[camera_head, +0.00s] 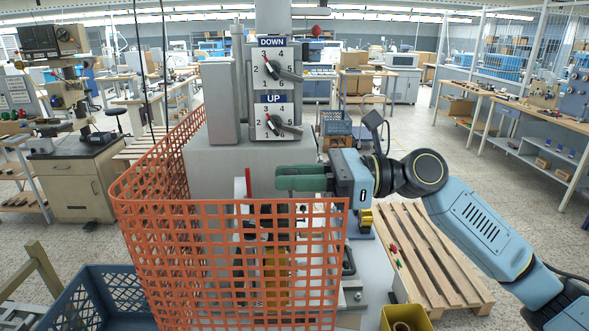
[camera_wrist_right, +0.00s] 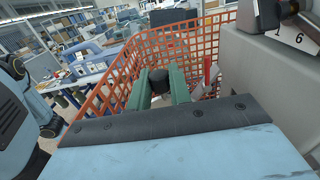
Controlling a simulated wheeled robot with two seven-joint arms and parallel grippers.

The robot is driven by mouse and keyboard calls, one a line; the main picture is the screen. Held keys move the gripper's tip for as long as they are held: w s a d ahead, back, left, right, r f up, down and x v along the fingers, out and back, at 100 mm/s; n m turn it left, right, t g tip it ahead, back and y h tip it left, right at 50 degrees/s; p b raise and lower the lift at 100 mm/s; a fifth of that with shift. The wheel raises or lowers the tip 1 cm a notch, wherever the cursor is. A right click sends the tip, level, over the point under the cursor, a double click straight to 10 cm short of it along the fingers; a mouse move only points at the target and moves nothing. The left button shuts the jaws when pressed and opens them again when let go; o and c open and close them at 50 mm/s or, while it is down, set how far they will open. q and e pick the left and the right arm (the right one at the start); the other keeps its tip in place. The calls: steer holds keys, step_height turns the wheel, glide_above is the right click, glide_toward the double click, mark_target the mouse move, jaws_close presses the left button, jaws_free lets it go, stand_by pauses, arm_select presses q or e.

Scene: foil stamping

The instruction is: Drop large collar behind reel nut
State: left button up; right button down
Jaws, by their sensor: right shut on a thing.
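My right gripper (camera_head: 278,180) reaches in from the right, above the orange mesh guard and in front of the grey machine body. Its green fingers are shut on a dark round piece (camera_wrist_right: 158,80), which shows between them in the right wrist view. The piece may be the large collar, but its shape is partly hidden by the fingers. In the head view the fingers hide it. I cannot pick out the reel nut; the machine parts behind the mesh are partly covered. My left gripper is not in view.
The orange mesh guard (camera_head: 150,207) wraps the machine's front and left. A yellow bin (camera_head: 420,318) holding a ring is at the bottom. A blue crate (camera_head: 75,290) stands lower left, a wooden pallet (camera_head: 440,262) at right.

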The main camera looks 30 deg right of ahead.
steer(key=shift+f+b, duration=0.6)
steer(key=shift+f, duration=1.05)
steer(key=shift+p, duration=0.55)
steer(key=shift+p, duration=0.5)
stand_by(0.5)
steer(key=shift+p, duration=0.35)
steer(key=shift+f+b, duration=1.55)
steer(key=shift+f, duration=2.1)
steer(key=c, duration=1.2)
jaws_free()
